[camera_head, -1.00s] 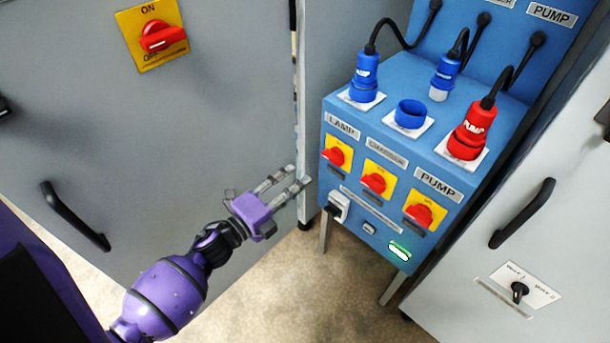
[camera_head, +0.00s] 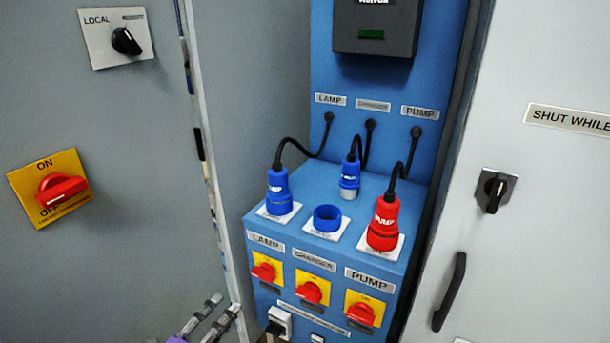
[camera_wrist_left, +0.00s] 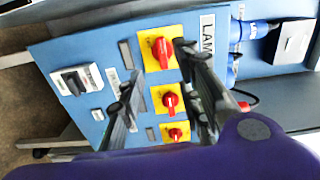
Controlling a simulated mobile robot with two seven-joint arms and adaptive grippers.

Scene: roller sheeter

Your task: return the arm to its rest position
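My left gripper (camera_head: 224,303) shows at the bottom edge of the head view, its two metal fingers apart with nothing between them. Its purple body is mostly cut off and the rest of the arm is out of frame. It is left of the blue socket panel (camera_head: 333,269), and I see no contact. In the left wrist view the gripper (camera_wrist_left: 158,62) is also open, with red rotary switches (camera_wrist_left: 170,101) on yellow plates seen between and behind its fingers. My right gripper is not in view.
A grey cabinet with a red ON/OFF switch (camera_head: 60,190) stands on the left. A white cabinet with a black handle (camera_head: 450,292) stands on the right. Blue and red plugs (camera_head: 383,219) with black cables stand on the panel's top. A white switch (camera_head: 279,322) sits low on the panel.

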